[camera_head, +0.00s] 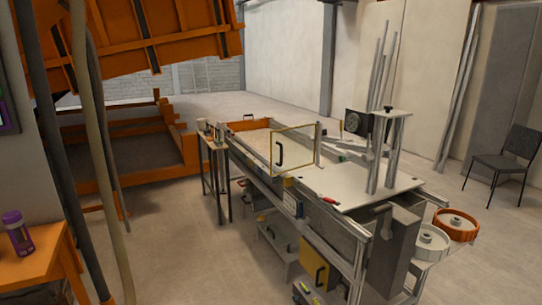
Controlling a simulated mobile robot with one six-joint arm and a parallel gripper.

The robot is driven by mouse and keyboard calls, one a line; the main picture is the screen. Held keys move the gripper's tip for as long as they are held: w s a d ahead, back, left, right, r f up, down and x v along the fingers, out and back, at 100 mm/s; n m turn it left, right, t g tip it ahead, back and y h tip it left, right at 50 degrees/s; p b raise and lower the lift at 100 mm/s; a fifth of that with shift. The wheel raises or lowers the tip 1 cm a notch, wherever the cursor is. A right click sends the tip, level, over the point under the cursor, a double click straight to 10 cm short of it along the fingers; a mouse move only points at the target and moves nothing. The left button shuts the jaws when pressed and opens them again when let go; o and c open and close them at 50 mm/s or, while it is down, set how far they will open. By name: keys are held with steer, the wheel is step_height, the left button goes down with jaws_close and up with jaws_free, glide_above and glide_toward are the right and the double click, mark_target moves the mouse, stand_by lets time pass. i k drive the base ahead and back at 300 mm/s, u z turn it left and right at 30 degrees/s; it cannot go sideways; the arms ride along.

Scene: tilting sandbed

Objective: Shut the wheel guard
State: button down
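A clear panel in a thin yellow frame (306,131), with a black handle (279,153), stands upright over the long sandbed bench. It looks like the wheel guard, and it appears to stand at an angle to the bench's long side. I cannot tell how far open it is. The bench's pale sandbed (252,137) shows behind and to the left of the panel. A lower yellow panel (315,264) with a dark handle is on the bench's front side, below. My gripper is not in view.
A white plate (355,190) with tall metal posts covers the bench's near end. A black chair (505,158) stands far right. Open floor (172,245) lies left of the bench.

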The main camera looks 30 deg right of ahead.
mark_target(280, 164)
steer(key=u, duration=0.1)
steer(key=i, duration=1.2)
steer(key=z, duration=0.1)
